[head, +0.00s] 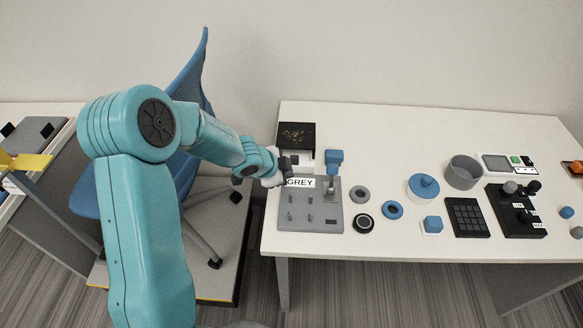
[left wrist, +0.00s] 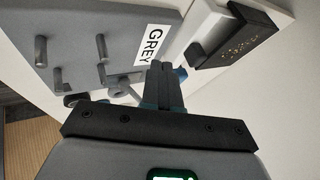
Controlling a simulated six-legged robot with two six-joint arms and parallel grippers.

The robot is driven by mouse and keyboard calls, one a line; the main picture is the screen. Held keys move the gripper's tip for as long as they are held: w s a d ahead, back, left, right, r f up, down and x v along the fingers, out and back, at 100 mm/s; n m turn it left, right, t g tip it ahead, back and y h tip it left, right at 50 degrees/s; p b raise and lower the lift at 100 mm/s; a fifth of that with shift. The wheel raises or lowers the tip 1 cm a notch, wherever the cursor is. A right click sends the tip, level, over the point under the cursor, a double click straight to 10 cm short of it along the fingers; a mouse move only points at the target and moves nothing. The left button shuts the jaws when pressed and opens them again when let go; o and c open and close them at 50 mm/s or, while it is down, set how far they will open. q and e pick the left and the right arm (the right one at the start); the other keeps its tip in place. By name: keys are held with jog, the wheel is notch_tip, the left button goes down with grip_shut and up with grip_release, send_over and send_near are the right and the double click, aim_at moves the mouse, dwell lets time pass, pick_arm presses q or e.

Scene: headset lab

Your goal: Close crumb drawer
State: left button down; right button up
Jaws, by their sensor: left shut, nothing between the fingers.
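The crumb drawer (head: 296,136) is a black tray with yellow crumbs on its floor, at the back left of the white table. Its crumb-strewn inside shows, so it stands open, beside a white body (head: 302,158). The drawer also shows at the upper right of the left wrist view (left wrist: 237,45). My left gripper (head: 285,165) is shut and empty, just in front of the drawer at the left edge of the white body. Its closed fingers (left wrist: 163,70) point toward the white body; I cannot tell whether they touch it. My right gripper is not in view.
A grey pegged board (head: 310,218) labelled GREY lies just in front of the gripper. A blue-topped lever (head: 334,160) stands to its right. Rings, a grey pot (head: 463,172) and black panels fill the right. A blue chair (head: 190,85) stands left of the table.

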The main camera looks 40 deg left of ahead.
aim_at(297, 166)
pick_arm(q)
jog(key=shift+x, duration=1.15)
jog(key=w+p, duration=0.1)
jog(key=w+a+p, duration=0.1)
jog(key=p, duration=0.1)
jog(key=shift+w+a+r, duration=0.1)
jog(key=shift+a+r, duration=0.05)
jog(key=shift+r, duration=0.05)
jog(key=shift+w+a+p, duration=0.2)
jog(key=shift+w+p, duration=0.05)
jog(key=shift+p, duration=0.4)
jog(key=shift+w+a+f+p, duration=0.25)
jog(key=shift+w+p, duration=0.1)
jog(key=shift+w+f, duration=0.1)
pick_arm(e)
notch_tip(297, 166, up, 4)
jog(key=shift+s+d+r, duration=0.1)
